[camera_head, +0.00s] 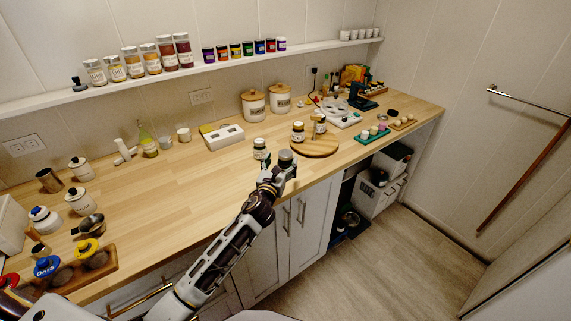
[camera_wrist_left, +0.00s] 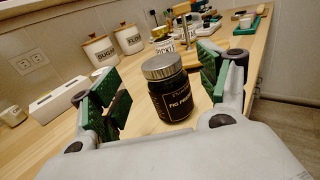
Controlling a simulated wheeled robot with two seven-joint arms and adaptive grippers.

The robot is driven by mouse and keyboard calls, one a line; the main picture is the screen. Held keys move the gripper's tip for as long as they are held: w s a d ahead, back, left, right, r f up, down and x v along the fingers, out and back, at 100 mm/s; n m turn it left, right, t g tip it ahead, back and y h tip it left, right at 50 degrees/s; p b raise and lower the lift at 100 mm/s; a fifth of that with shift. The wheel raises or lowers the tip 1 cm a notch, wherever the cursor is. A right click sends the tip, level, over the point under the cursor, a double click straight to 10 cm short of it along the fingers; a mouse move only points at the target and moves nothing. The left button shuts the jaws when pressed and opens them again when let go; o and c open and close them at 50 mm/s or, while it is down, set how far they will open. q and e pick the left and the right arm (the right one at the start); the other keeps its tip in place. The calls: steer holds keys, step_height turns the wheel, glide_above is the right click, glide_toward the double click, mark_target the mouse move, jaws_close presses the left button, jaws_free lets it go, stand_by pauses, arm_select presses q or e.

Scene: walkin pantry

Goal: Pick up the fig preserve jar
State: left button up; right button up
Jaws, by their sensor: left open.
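The fig preserve jar (camera_wrist_left: 170,92) is dark with a silver lid and a black label reading "FIG". It stands upright on the wooden counter. In the head view its grey lid (camera_head: 286,155) shows near the counter's front edge, and the gripper partly hides its body. My left gripper (camera_head: 279,170) is open at the jar. In the wrist view its green-padded fingers (camera_wrist_left: 165,88) stand to the left and right of the jar, with gaps on both sides. My right gripper is not in view.
A small labelled jar (camera_head: 260,151) stands left of the gripper. A round wooden board (camera_head: 315,148) with jars lies just behind. Two lidded canisters (camera_head: 253,106) and a white box (camera_head: 223,137) stand farther back. The counter left of the gripper (camera_head: 190,190) is clear.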

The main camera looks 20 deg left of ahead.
mark_target(283, 158)
arm_select(q)
steer(key=shift+w, duration=0.2)
steer(key=shift+w+r, duration=0.1)
steer(key=shift+w, duration=2.45)
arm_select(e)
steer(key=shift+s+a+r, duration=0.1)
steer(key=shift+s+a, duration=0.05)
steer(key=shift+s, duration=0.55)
arm_select(q)
steer(key=c, duration=1.5)
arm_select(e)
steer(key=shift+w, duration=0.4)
